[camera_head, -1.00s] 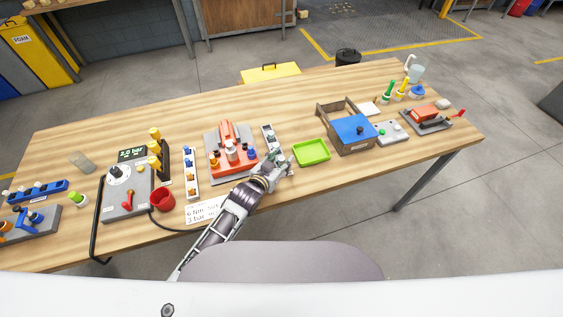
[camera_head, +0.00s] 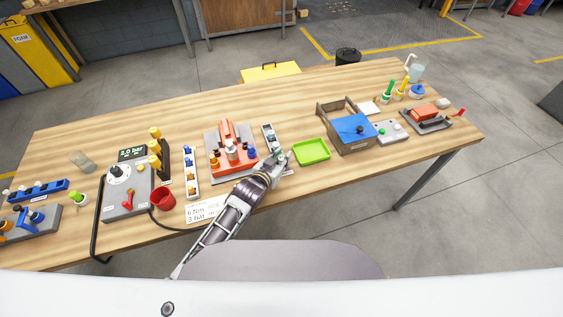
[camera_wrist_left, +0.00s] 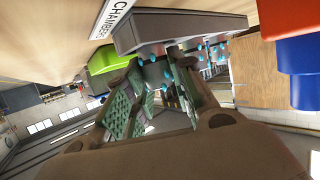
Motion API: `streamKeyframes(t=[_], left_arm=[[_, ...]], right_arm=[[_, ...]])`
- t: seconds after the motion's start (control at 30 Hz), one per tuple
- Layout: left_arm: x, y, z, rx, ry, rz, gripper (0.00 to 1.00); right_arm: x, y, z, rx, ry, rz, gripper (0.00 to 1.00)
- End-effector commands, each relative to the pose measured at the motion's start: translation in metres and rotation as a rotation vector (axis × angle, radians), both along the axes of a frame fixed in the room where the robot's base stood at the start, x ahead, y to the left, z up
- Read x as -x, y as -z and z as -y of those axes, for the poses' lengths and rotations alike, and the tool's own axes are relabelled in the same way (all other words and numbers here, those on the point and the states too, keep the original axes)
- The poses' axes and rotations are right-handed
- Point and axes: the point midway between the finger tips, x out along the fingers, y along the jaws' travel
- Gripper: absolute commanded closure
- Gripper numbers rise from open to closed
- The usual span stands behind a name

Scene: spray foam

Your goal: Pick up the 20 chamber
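The grey chamber rack (camera_head: 268,137) stands on the table right of the red fixture, with small pieces in it. In the left wrist view the rack (camera_wrist_left: 180,22) bears a label reading CHAMBERS, and several small chambers with blue parts (camera_wrist_left: 168,72) show beyond the fingers. I cannot read which one is the 20 chamber. My left gripper (camera_head: 281,162) is at the rack's near end and partly hides it. In the left wrist view its green-padded fingers (camera_wrist_left: 158,98) are apart, with no chamber visibly held between them. My right gripper is not in view.
A green tray (camera_head: 311,151) lies just right of the gripper. The red fixture (camera_head: 232,166) on its grey base is close on the left. A blue-topped box (camera_head: 352,129) stands farther right. The back of the table (camera_head: 210,105) is clear.

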Motion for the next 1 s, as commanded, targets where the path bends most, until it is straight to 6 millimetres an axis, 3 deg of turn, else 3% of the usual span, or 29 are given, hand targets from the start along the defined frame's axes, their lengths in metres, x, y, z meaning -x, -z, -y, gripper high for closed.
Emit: streamKeyframes(t=[0.03, 0.13, 0.57, 0.77, 1.0], left_arm=[[0.000, 0.000, 0.000, 0.000, 0.000, 0.000, 0.87], [0.000, 0.000, 0.000, 0.000, 0.000, 0.000, 1.00], [0.000, -0.004, 0.000, 0.001, 0.000, 0.002, 1.00], [-0.001, -0.018, 0.000, 0.001, 0.000, 0.003, 1.00], [-0.001, -0.050, 0.000, 0.002, 0.000, 0.004, 1.00]], right_arm=[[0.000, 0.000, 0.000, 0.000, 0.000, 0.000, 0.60], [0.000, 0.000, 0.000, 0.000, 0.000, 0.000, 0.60], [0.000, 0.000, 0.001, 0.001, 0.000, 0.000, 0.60], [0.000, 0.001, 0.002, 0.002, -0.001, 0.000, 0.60], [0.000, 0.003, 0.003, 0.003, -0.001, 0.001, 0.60]])
